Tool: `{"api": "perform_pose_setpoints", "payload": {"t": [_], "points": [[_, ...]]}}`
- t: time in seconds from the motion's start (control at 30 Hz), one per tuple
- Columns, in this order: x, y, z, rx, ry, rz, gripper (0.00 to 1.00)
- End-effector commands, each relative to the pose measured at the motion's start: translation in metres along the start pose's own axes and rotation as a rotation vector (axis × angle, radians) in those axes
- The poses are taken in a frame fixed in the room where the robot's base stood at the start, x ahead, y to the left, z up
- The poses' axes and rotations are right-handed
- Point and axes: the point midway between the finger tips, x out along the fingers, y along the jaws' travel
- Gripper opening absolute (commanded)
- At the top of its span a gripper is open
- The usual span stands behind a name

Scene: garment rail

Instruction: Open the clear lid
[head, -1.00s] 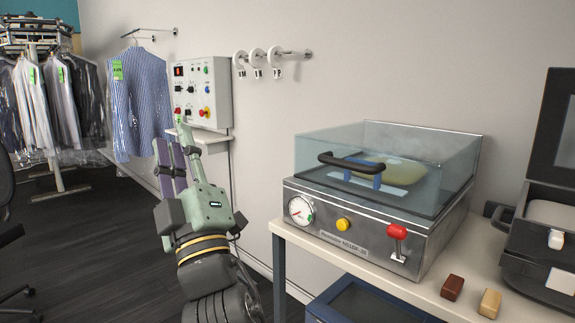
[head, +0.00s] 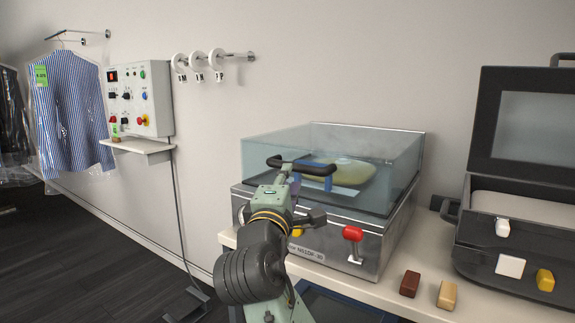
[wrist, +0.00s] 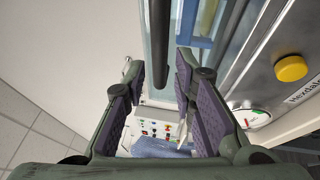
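The clear lid (head: 390,155) is a bluish see-through cover, down on the metal box (head: 330,262). Its black bar handle (head: 320,169) runs along the front. My gripper (head: 284,176) is at the left part of the handle and hides some of the box's front. In the wrist view the fingers of my gripper (wrist: 160,72) are apart, with purple pads. The dark handle (wrist: 180,40) reaches in between the fingertips, with gaps seeming to show on both sides. I cannot tell whether a pad touches it. A yellowish rounded thing (head: 350,173) shows inside the lid.
The box's front carries a red lever (head: 352,233), a yellow button (wrist: 291,68) and a dial gauge (wrist: 250,117). A brown block (head: 410,284) and a tan block (head: 449,294) lie on the table. An open black case (head: 515,235) stands right. A control panel (head: 140,98) hangs left.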

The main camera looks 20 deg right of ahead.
Motion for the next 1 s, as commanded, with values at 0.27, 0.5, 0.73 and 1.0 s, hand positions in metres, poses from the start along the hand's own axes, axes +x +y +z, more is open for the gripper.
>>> {"api": "perform_pose_setpoints", "payload": {"t": [0.27,0.5,0.73,1.0], "points": [[0.049,0.001,0.0,0.001,0.0,-0.002,0.25],[0.065,0.001,0.0,0.001,0.001,0.001,0.25],[0.066,0.0,-0.001,0.002,0.002,0.001,0.25],[0.066,0.0,-0.001,0.002,0.002,0.001,0.08]]}}
